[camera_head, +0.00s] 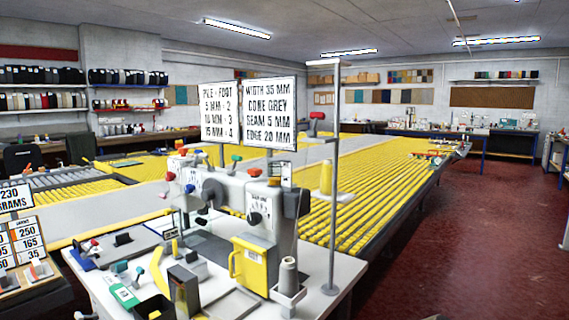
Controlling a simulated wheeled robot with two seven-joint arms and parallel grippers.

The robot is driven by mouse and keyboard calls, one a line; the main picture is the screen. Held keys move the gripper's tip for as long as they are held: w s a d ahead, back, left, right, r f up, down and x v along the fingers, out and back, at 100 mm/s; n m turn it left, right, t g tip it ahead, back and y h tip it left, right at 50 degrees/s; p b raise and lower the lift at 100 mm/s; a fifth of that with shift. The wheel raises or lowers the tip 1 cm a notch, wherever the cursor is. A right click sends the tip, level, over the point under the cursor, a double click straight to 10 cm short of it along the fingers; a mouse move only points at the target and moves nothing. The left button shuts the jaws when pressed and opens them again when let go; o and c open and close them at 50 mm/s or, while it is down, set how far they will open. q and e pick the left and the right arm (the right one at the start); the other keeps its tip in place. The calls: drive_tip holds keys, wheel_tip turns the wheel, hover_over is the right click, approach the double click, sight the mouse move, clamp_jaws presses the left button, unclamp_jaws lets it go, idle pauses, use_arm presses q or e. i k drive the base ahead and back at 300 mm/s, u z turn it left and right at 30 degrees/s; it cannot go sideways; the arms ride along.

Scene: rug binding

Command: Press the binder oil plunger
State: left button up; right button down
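The binder (235,205), a white sewing-type machine, stands on a pale table in the middle of the view. Several coloured knobs sit on it: a red one (171,176) at the left, a green one (236,158) on top and another red one (254,171) to the right. Which of them is the oil plunger I cannot tell. A black dial (254,218) and a yellow cover with a handle (250,267) are on its front right. Neither of my grippers can be made out in the view.
A thread cone (288,275) stands at the table's right, beside a tall grey post (333,200). Small tools and a dark box (184,290) crowd the front left. Sign boards (268,113) rise behind the binder. The red floor (460,240) at right is clear.

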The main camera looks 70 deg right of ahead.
sight(254, 172)
drive_tip(key=z, duration=0.8)
